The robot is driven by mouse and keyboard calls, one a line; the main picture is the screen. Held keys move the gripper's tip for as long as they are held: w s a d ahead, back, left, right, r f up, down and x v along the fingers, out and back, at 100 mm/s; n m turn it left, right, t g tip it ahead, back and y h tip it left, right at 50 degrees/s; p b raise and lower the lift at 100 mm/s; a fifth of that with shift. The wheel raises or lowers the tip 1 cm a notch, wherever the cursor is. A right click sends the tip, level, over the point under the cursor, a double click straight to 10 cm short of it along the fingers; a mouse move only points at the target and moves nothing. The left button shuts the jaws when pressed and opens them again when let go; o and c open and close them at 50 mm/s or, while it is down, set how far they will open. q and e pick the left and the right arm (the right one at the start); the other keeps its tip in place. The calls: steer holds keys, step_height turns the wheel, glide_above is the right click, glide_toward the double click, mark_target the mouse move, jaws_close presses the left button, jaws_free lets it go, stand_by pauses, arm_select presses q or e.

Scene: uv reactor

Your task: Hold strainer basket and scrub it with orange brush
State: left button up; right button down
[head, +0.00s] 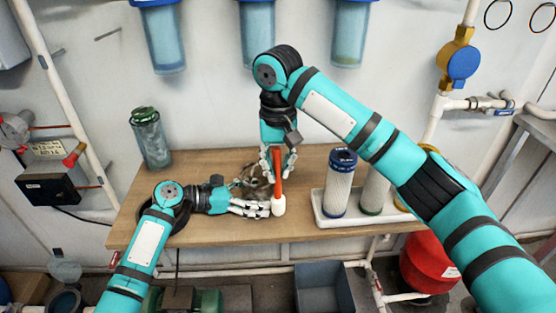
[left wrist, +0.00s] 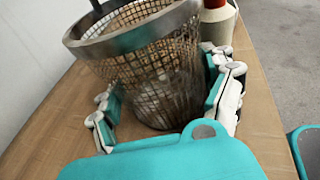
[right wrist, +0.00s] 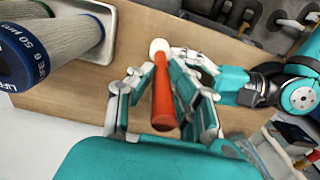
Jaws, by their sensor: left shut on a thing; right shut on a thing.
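The strainer basket, a metal mesh cup with a solid rim, fills the upper left wrist view (left wrist: 140,75), tilted. In the head view it is mostly hidden behind my grippers. My left gripper (head: 262,207) is shut on it, with fingers on both sides of the mesh (left wrist: 168,108). My right gripper (head: 277,160) is shut on the orange brush (head: 278,178) and holds it head down. The brush's white head (head: 278,206) is beside my left fingers. In the right wrist view the brush (right wrist: 162,95) lies between the fingers. Whether its head touches the basket I cannot tell.
A white tray (head: 322,218) with filter cartridges, one blue-capped (head: 340,185), stands on the wooden bench (head: 215,235) to the right. A green-capped canister (head: 150,138) stands at the back left. A grey bin (head: 322,288) and red tank (head: 428,262) are below. The bench's front edge is close.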

steer(key=shift+a+f, duration=0.1)
steer(key=shift+f, duration=0.4)
steer(key=shift+s, duration=0.2)
steer(key=shift+d+r, duration=0.15)
steer(key=shift+d, duration=0.05)
steer(key=shift+r, duration=1.6)
steer(key=shift+w+a, duration=0.15)
steer(key=shift+w, duration=0.05)
steer(key=shift+f, duration=0.1)
steer(key=shift+f, duration=1.65)
